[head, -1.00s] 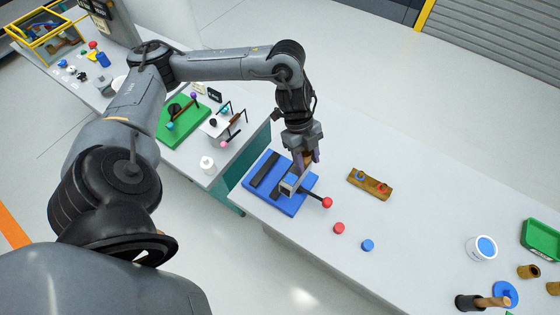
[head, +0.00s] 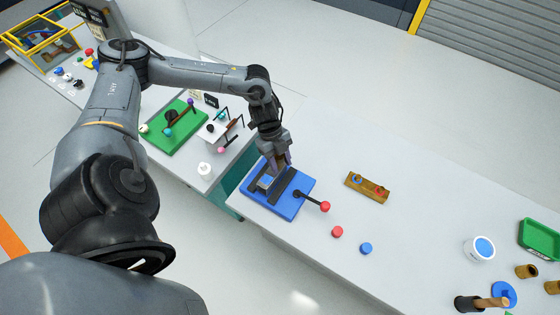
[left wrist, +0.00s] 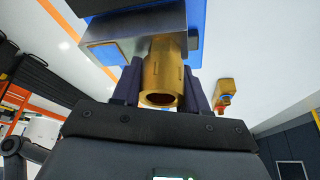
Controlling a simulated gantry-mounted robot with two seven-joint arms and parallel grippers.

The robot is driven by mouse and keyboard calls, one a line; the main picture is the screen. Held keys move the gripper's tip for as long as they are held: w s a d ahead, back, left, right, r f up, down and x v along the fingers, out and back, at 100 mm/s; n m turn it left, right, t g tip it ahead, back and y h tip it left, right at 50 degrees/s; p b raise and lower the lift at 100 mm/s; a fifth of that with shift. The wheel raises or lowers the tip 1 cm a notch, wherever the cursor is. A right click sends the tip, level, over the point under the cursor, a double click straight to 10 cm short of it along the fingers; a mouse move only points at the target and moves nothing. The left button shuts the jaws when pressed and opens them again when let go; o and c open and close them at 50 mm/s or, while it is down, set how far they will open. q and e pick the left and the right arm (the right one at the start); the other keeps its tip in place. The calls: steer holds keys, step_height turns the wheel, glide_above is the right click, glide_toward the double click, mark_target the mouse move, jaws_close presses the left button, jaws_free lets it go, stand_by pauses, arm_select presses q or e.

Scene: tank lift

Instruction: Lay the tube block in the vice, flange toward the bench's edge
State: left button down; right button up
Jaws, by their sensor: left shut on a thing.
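My left gripper (head: 280,160) is over the blue vice (head: 288,209) at the bench's near left edge. It is shut on the tube block, whose brass tube (left wrist: 164,82) stands between the fingers in the left wrist view. I cannot tell whether the block touches the vice floor. My right gripper is not in view.
The vice's handle ends in a red knob (head: 325,207). A red cap (head: 337,232) and a blue cap (head: 366,248) lie to its right. A wooden board (head: 367,187) lies behind them. The bench middle is mostly clear; a white tub (head: 480,248) stands farther right.

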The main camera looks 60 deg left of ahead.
arm_select(q)
steer(key=shift+f, duration=0.25)
steer(key=shift+f, duration=0.1)
steer(key=c, duration=0.6)
jaws_free()
